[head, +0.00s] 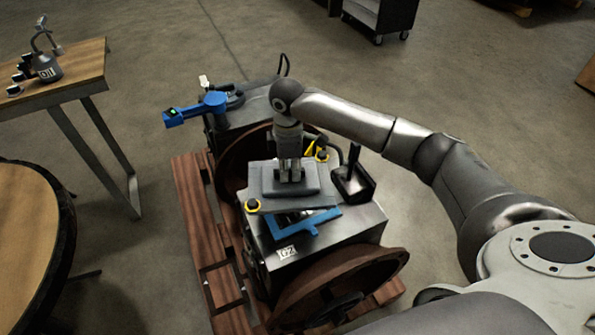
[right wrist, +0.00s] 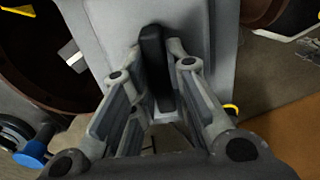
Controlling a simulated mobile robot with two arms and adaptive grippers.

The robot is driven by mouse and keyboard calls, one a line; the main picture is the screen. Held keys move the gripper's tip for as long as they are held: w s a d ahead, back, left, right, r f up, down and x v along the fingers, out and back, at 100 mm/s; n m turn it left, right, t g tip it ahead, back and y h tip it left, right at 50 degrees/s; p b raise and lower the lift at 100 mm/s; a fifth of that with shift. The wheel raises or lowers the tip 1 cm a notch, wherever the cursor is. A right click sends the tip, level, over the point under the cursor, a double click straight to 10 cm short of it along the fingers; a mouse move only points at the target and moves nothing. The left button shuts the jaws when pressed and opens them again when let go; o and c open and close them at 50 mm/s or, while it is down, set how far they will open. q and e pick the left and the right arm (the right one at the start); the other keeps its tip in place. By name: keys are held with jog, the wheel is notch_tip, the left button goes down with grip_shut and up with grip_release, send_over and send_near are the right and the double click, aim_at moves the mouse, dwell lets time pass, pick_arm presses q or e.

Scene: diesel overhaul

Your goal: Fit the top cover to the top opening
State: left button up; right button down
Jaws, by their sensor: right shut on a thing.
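The top cover (head: 262,188) is a grey plate with a raised middle. My right gripper (head: 290,174) comes down on it from above and is shut on it. In the right wrist view, the dark upright handle of the top cover (right wrist: 153,65) stands between the fingers. The top opening (head: 310,228) is on the grey engine block, with a blue border showing along its near and right sides. The cover overlaps the far part of the opening and hides it. The cover's edges are not lined up with the blue border. I cannot tell whether they touch. My left gripper is not in view.
The engine block (head: 345,228) sits between rusty round flanges (head: 345,280) on a wooden pallet (head: 188,185). A black lever-like part (head: 352,180) stands right of the cover. A blue tool (head: 200,108) lies on the far end. Tables stand at left.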

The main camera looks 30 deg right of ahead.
jog(key=d+f+n, duration=0.1)
jog(key=w+d+f+n, duration=0.1)
jog(key=f, duration=0.1)
jog(key=shift+w+d+n, duration=0.1)
jog(key=shift+w+n, duration=0.05)
jog(key=shift+n, duration=0.25)
jog(key=shift+w+d+f+n, duration=0.1)
jog(key=shift+d+f+n, duration=0.35)
jog(key=shift+f, duration=0.25)
notch_tip(320, 180, down, 7)
jog(key=b, duration=0.6)
jog(key=shift+r, duration=0.15)
jog(key=shift+p, duration=0.5)
jog(key=shift+p, duration=0.45)
